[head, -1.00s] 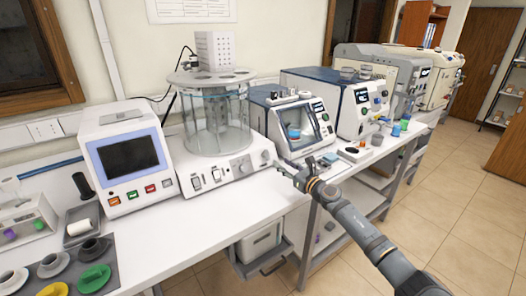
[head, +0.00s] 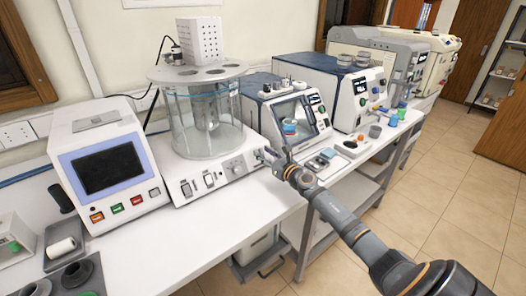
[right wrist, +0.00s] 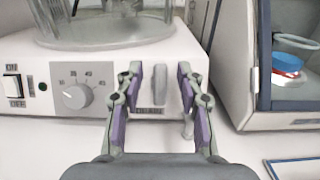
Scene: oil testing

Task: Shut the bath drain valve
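The bath is a clear glass vessel (head: 205,125) on a white base (head: 215,175) with switches and a dial. In the right wrist view, the drain valve's grey upright handle (right wrist: 160,88) stands on the base's front, beside a partly covered "DRAIN" label. A small grey spout (right wrist: 187,129) shows below, to its right. My right gripper (right wrist: 157,88) is open, with its purple-padded fingers on either side of the handle and visible gaps to it. In the head view my right gripper (head: 268,155) is at the base's front right corner and hides the valve. My left gripper is not in view.
A cabinet-like instrument with a window (head: 290,115) stands just right of the bath. A white device with a dark screen (head: 105,165) stands to its left. The white bench (head: 200,235) is clear in front of the bath.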

